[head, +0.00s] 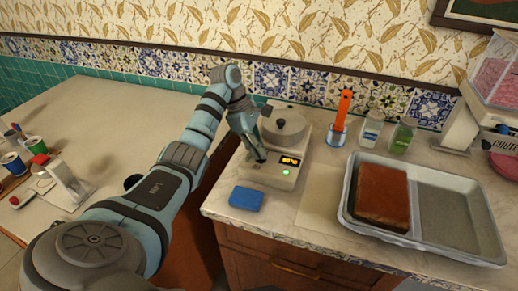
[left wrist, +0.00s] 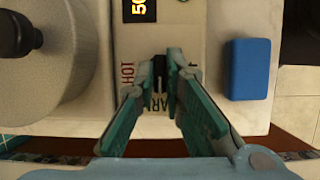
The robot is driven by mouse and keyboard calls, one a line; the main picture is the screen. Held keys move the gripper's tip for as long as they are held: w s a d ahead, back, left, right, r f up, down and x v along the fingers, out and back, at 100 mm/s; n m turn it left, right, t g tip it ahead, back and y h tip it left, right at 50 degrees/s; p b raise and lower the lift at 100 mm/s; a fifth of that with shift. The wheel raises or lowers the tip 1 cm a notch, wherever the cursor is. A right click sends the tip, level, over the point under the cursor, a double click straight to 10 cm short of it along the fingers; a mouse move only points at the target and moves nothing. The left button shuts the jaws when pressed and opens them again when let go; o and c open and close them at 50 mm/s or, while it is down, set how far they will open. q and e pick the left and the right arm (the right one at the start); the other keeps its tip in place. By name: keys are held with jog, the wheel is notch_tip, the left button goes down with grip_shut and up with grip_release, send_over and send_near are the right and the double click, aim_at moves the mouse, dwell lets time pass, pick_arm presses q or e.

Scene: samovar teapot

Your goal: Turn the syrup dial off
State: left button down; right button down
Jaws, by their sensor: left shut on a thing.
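The syrup warmer (head: 283,184) is a pale countertop unit with a round lidded pot (head: 287,126) on top. Its lit display (head: 290,160) and a green light (head: 285,172) show on the front. In the left wrist view, the labels HOT (left wrist: 126,78) and part of WARM show around the dial (left wrist: 160,72), which is dark and mostly hidden between my fingertips. My left gripper (head: 259,157) is shut on the dial at the left of the front panel; its fingertips also show in the left wrist view (left wrist: 160,66). The dial's exact setting is hidden. My right gripper is out of view.
A blue block (head: 246,198) lies on the counter just in front of the warmer. A metal tray (head: 455,220) with a brown cake (head: 381,195) stands to the right. An orange-handled tool (head: 343,108) and two jars stand behind. A gap separates the left table (head: 90,120).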

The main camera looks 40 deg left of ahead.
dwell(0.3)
pick_arm(q)
jog(key=n+t+p, duration=0.1)
jog(key=n+p, duration=0.2)
jog(key=shift+s+r+n+y, duration=0.1)
jog(key=shift+s+n+y, duration=0.05)
jog(key=shift+n+y, duration=0.25)
jog(key=n+t+y+p, duration=0.1)
jog(key=n+p, duration=0.1)
jog(key=n, duration=0.2)
jog(key=shift+d, duration=0.15)
jog(key=n+y+p, duration=0.1)
jog(key=n, duration=0.2)
jog(key=n+t+y+p, duration=0.1)
jog(key=n+p, duration=0.1)
jog(key=shift+d+n, duration=0.15)
jog(key=shift+n, duration=0.25)
jog(key=n+y+p, duration=0.1)
jog(key=n, duration=0.3)
jog(key=shift+y+p, duration=0.35)
jog(key=shift+y, duration=0.05)
jog(key=shift+n, duration=0.3)
jog(key=c, duration=1.7)
grip_release()
